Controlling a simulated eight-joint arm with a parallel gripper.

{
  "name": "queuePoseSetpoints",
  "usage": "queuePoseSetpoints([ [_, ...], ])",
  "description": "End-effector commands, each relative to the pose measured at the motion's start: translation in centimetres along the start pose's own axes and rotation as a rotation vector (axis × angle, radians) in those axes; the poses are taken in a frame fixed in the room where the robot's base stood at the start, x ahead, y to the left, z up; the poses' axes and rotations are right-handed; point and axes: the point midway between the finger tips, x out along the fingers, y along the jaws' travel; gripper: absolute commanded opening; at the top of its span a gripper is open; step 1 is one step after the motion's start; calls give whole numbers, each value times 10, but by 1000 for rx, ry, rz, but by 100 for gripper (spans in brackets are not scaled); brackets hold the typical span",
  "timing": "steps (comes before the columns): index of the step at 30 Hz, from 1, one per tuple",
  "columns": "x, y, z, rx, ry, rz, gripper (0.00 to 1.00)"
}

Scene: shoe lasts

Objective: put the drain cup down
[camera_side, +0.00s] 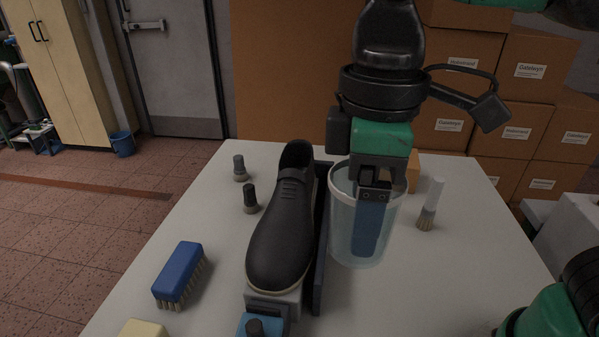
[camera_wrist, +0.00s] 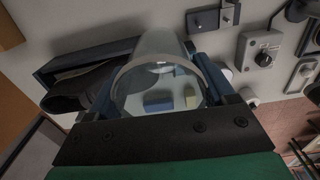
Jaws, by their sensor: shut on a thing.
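The drain cup is a clear, bluish see-through cup with a pale rim (camera_side: 341,222), upright in the side view just right of the shoe. It also shows in the wrist view (camera_wrist: 158,45), between my blue fingers. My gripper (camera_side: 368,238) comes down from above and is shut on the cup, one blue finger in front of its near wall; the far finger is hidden. Whether the cup's base touches the table or hangs just above it I cannot tell.
A black shoe (camera_side: 281,232) on a stand, with a dark upright panel (camera_side: 321,225), is close left of the cup. A white-handled brush (camera_side: 429,203) stands to the right, an orange block (camera_side: 413,172) behind. A blue brush (camera_side: 180,272) lies left. The table's front right (camera_side: 440,285) is clear.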

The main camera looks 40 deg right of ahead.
Motion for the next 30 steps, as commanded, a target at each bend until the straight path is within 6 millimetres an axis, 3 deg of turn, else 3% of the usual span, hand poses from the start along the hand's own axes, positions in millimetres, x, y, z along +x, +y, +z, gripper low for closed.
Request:
queuePoseSetpoints([
  [5, 22, -6, 3, -27, 0, 0, 26],
  [21, 133, -5, 2, -24, 0, 0, 26],
  [30, 160, -5, 2, -23, 0, 0, 26],
])
